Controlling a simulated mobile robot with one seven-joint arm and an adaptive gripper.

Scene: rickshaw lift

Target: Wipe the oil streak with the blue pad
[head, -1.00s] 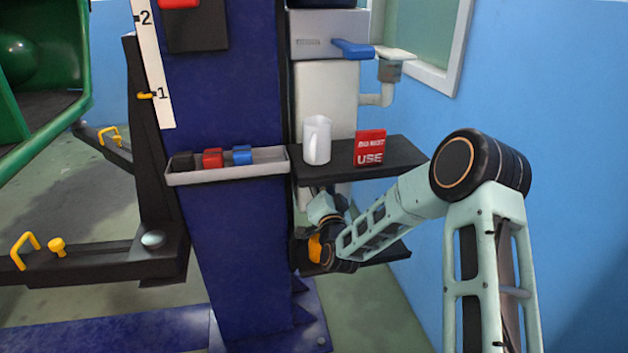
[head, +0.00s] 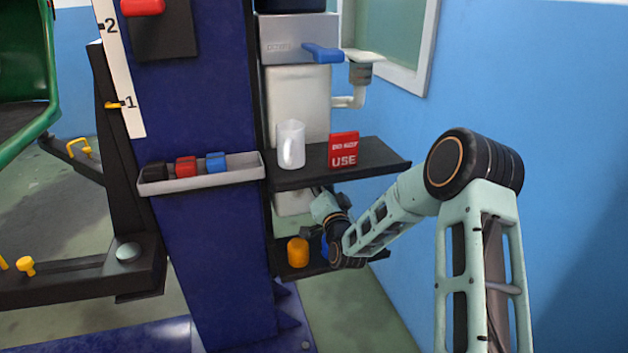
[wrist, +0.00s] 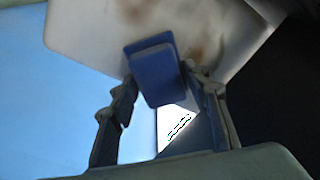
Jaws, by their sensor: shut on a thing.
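My gripper (wrist: 160,82) is shut on the blue pad (wrist: 152,72) in the wrist view, one finger on each side of it. Behind the pad is a pale panel (wrist: 85,30) with brownish smears (wrist: 198,48), which look like the oil streak. The pad overlaps the panel in the picture; I cannot tell whether it touches. In the head view my wrist is below the upper black shelf (head: 385,164), near the lower part of a white panel (head: 293,203). My fingers and the held pad cannot be made out there.
A white jug (head: 290,146) and a red sign (head: 343,150) stand on the upper shelf. An orange container (head: 298,253) stands on the lower shelf beside my wrist. A grey tray (head: 205,184) on the blue column holds black, red and blue blocks. The blue wall is at right.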

